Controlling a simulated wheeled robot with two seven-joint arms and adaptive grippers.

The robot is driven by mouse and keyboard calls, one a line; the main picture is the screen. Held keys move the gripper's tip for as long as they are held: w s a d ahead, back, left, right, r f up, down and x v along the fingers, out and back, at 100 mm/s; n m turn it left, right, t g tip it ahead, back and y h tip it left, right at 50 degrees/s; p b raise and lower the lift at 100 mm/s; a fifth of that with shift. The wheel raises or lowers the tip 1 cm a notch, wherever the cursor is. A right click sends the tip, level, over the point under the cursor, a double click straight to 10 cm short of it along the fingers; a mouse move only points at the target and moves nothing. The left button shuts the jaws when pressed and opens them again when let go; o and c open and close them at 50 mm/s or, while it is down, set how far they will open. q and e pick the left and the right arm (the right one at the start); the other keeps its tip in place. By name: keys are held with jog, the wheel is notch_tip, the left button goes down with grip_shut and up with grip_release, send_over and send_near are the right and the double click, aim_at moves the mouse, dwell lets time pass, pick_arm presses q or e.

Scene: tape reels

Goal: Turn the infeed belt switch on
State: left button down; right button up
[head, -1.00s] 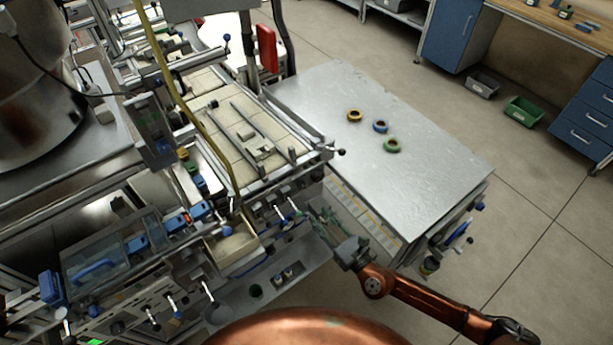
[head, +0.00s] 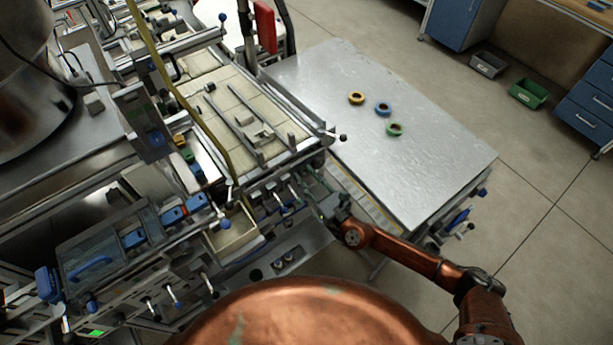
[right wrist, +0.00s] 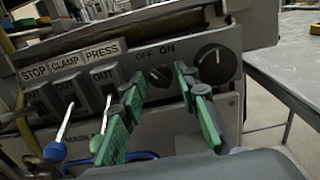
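The rotary switch (right wrist: 160,77) marked OFF and ON is a small dark knob on the grey machine panel in the right wrist view. Which mark it points to I cannot tell. My right gripper (right wrist: 161,88) has its green fingers spread, one on each side of the switch as seen from the wrist. Nothing is held, and I cannot tell whether the fingers touch the knob. In the head view my right gripper (head: 318,192) is at the machine's front edge, and the switch is too small to make out. My left gripper is not in view.
A larger black knob (right wrist: 215,64) sits just right of the switch. Levers under STOP, CLAMP and PRESS labels (right wrist: 70,62) stick out at left. A metal table (head: 430,150) with yellow, blue and green tape reels (head: 383,109) stands right of the machine.

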jog(key=c, duration=0.6)
grip_shut()
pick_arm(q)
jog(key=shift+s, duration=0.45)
